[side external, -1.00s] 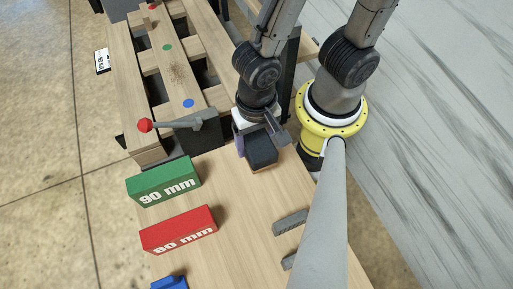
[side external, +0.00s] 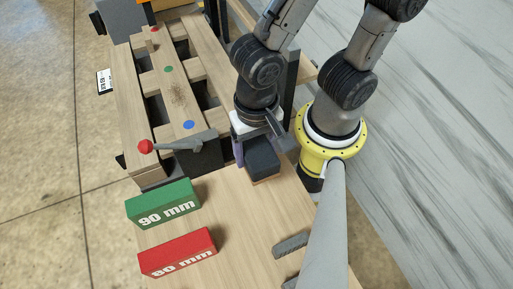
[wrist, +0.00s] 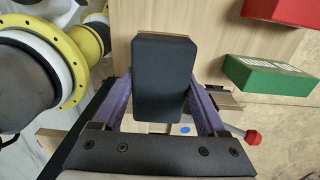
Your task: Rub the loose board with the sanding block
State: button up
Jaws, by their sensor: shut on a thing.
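The sanding block (side external: 262,159) is a dark block with a thin wooden layer, held over the near bench by the pallet. In the wrist view the sanding block (wrist: 165,78) sits between my gripper's purple fingers (wrist: 163,90), which are shut on it. In the side view my gripper (side external: 257,146) is partly hidden by the arm and block. I cannot tell if the block clears the bench top. The loose board (side external: 180,107) lies on the pallet, left of and beyond my gripper. It has red, green and blue dots and a dark speckled patch between green and blue.
A grey lever with a red knob (side external: 146,147) stands at the pallet's near end.

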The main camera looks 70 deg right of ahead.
jog(key=shift+r, duration=0.2)
jog(key=w+a+r, duration=0.4)
jog(key=w+a, duration=0.1)
jog(key=w, duration=0.4)
jog(key=w+d+m, duration=0.3)
jog(key=w+d, duration=0.1)
jog(key=w, duration=1.1)
jog(key=m, duration=0.6)
send_over(173, 81)
notch_tip(173, 81, down, 6)
jog(key=shift+a+f, duration=0.1)
jog(key=shift+f, duration=3.3)
jog(key=shift+s+a+f, duration=0.65)
jog(key=shift+c, duration=0.6)
jog(key=shift+s+a, duration=3.7)
jog(key=shift+s, duration=0.1)
jog(key=shift+w+d, duration=4.45)
jog(key=shift+w, duration=0.05)
notch_tip(173, 81, up, 8)
jog(key=shift+r, duration=0.15)
